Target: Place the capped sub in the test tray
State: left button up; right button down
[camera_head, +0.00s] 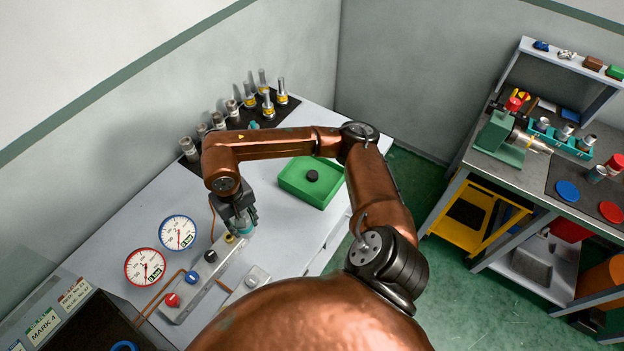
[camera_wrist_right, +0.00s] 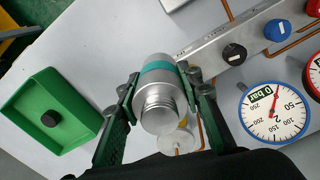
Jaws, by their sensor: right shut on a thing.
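My right gripper (camera_head: 244,224) is low over the near bench, beside the valve manifold. In the right wrist view, its dark green fingers (camera_wrist_right: 160,92) are shut on a silver cylindrical sub (camera_wrist_right: 150,72) with a teal band. The sub's threaded end faces the wrist camera; its far end is turned away, so I cannot tell whether a cap is there. The green tray (camera_head: 297,185) sits on the bench, apart from the gripper and to its right. It holds one small black round piece (camera_head: 312,176); the tray also shows in the wrist view (camera_wrist_right: 75,90). My left gripper is not in view.
The manifold (camera_head: 190,290) has black, blue and red knobs. Two dial gauges (camera_head: 178,232) lie left of the gripper. Several silver fittings (camera_head: 233,112) stand on dark mats along the wall. A second bench (camera_head: 500,150) with a vise stands right. Bench between gripper and tray looks clear.

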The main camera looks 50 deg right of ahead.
aim_at(308, 168)
jog(key=k, duration=1)
jog(key=z, duration=1.5)
jog(key=i, duration=1.5)
jog(key=u, duration=1.9)
